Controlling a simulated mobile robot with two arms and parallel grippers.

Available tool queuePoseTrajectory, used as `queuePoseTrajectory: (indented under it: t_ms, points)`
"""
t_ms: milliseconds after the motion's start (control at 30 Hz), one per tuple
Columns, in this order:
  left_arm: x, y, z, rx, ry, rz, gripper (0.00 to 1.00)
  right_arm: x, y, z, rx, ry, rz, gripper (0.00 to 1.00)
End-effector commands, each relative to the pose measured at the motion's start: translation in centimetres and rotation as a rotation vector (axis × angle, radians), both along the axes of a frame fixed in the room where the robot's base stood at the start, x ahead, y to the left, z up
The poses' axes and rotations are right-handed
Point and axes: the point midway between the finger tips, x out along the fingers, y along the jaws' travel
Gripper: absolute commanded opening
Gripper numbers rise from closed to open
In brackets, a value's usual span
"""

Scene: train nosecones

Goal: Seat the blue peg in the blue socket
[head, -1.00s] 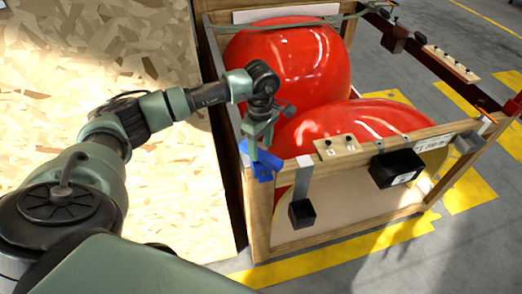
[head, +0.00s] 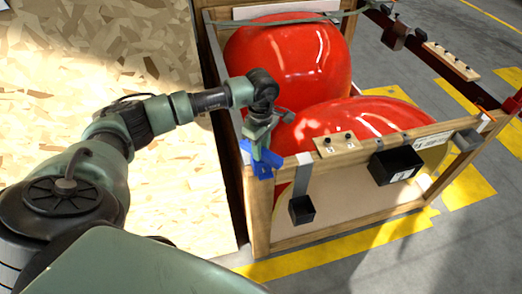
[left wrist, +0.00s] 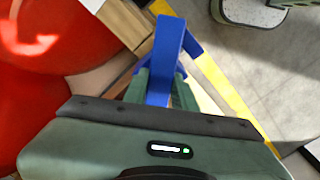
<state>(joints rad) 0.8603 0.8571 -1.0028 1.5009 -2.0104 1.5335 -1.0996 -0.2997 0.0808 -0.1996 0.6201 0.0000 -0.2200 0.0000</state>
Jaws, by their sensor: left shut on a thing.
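My left gripper (head: 259,150) hangs over the near left corner of the wooden crate and is shut on the blue peg (left wrist: 170,45). In the left wrist view the peg is a long blue block between the two green fingers (left wrist: 158,88). Blue parts of the blue socket (left wrist: 190,42) show just behind it. In the head view the blue socket (head: 264,170) sits on top of the crate's corner post, right under the fingers. Peg and socket overlap in both views, so I cannot tell how far the peg is in. My right gripper is not in view.
The wooden crate (head: 262,225) holds two large red glossy nosecones (head: 290,60). Small black bins (head: 396,165) hang on its front rail, near a pegged wooden strip (head: 336,143). A chipboard panel (head: 180,215) lies left. Grey floor with yellow markings is at right.

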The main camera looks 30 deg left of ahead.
Motion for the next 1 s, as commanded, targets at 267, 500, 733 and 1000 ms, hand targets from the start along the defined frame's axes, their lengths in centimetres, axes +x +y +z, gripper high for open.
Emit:
queuePoseTrajectory:
  t_ms: [267, 500, 733, 1000]
  points:
    - [0.2, 0.0, 2.2, 0.000, -0.005, 0.000, 0.00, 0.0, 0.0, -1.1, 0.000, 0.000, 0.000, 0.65]
    - [0.3, 0.0, 8.1, -0.001, -0.011, 0.000, 0.00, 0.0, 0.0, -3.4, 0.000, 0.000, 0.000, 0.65]
    - [0.1, 0.0, 14.7, -0.001, -0.009, -0.001, 0.00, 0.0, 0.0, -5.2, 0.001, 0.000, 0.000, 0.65]
    - [0.1, 0.0, 19.3, 0.000, -0.004, -0.005, 0.00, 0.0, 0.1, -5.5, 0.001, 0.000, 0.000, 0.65]
